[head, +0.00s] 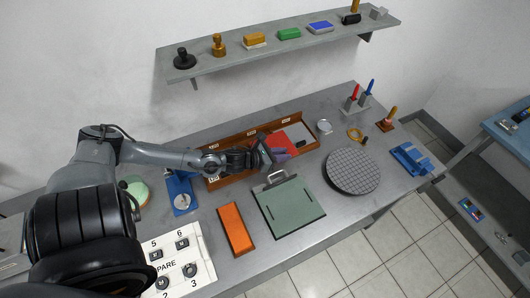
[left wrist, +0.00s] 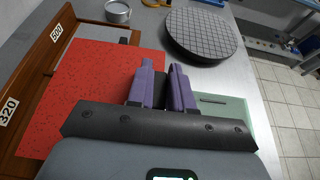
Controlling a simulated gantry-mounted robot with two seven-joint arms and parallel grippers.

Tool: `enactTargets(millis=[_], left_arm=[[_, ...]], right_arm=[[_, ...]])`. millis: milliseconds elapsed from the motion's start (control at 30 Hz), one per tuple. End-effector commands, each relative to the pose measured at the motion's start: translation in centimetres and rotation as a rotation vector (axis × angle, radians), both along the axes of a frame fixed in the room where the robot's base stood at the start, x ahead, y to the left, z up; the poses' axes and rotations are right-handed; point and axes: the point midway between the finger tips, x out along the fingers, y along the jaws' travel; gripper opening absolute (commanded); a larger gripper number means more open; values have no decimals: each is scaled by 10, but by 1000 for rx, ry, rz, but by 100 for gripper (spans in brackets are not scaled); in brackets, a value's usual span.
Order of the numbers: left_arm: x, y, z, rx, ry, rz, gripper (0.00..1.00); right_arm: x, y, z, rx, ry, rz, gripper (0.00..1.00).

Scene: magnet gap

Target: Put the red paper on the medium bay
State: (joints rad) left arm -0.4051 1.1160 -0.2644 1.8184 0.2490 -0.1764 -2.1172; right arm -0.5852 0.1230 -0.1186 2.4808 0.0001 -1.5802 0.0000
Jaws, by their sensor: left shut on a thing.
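The red paper (head: 277,141) is a flat speckled sheet at the right part of the brown wooden tray (head: 232,140). In the left wrist view the red paper (left wrist: 82,90) fills the left middle and overlaps the tray's edge. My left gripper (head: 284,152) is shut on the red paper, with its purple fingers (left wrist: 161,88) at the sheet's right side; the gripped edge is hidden. The tray (left wrist: 38,62) carries labels 500 and 320 in the left wrist view. I cannot tell which bay is the medium one. My right gripper is out of view.
A green clipboard-like plate (head: 290,207) and an orange block (head: 236,229) lie in front of the tray. A round gridded disc (head: 352,170) and a small tin (head: 324,127) are to the right. A shelf (head: 270,52) hangs above. Bare bench shows between the tray and disc.

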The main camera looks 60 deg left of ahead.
Motion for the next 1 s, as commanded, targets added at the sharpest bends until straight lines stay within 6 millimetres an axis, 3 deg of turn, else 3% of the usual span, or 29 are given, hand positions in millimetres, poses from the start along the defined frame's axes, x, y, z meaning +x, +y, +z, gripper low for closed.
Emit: enactTargets(millis=[200, 400, 633, 1000], left_arm=[[-13, 44, -28, 1, 1, 3, 0], [-20, 69, -43, 0, -1, 2, 0], [-22, 77, -51, -2, -1, 1, 0], [-22, 76, -88, -1, -1, 0, 0]], right_arm=[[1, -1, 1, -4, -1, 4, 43], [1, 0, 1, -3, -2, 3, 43], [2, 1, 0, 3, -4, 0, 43], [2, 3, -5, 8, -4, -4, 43]])
